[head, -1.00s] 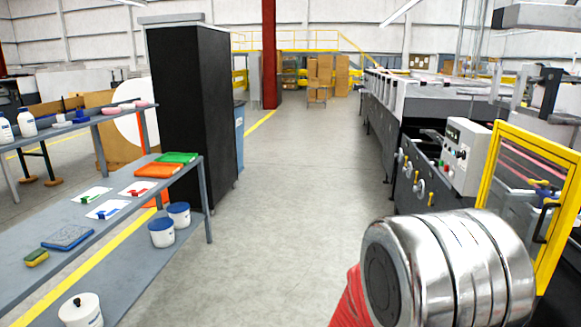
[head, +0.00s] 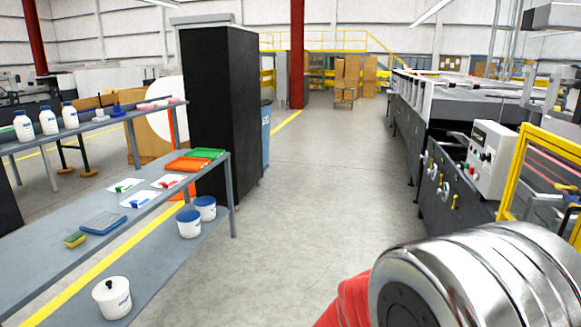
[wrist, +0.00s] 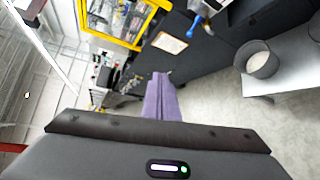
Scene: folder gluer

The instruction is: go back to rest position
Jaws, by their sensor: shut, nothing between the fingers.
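My gripper (wrist: 161,76) shows in the wrist view as two purple fingers reaching out past the dark housing. The fingers lie together with nothing between them, and they point toward the dark side of a machine (wrist: 200,58). They appear apart from it. In the head view my arm's silver and red links fill the lower right corner, and the gripper itself is out of that picture.
The folder gluer (head: 440,150) runs along the right, with a yellow guard frame (head: 515,172) near my arm. A grey two-level bench (head: 60,222) stands left, before a black cabinet (head: 222,115). The aisle floor (head: 320,180) between is clear.

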